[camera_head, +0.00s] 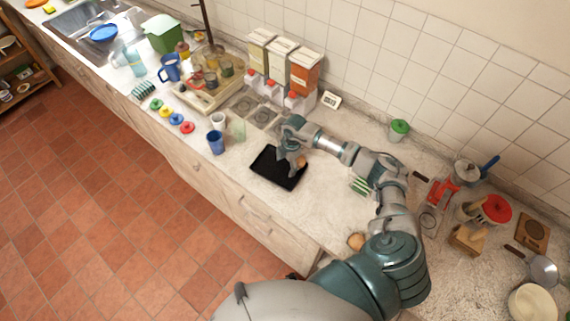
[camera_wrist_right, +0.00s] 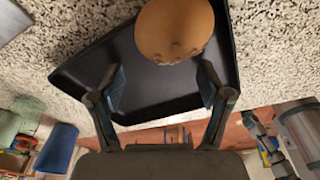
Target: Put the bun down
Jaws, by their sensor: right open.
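A round brown bun (camera_wrist_right: 174,28) shows at the top of the right wrist view, over the far part of a black tray (camera_wrist_right: 155,98). In the head view the bun (camera_head: 301,161) is partly hidden behind my right gripper (camera_head: 292,163), at the right side of the tray (camera_head: 268,171). My right gripper (camera_wrist_right: 163,85) is open, its fingers apart over the tray, with the bun beyond the fingertips and not between them. I cannot tell whether the bun fully rests on the tray floor. My left gripper is not in view.
Another brown round item (camera_head: 356,241) lies near the counter's front edge by my arm. A blue cup (camera_head: 216,142) and a white cup (camera_head: 219,121) stand left of the tray. Dispensers (camera_head: 272,92) stand behind.

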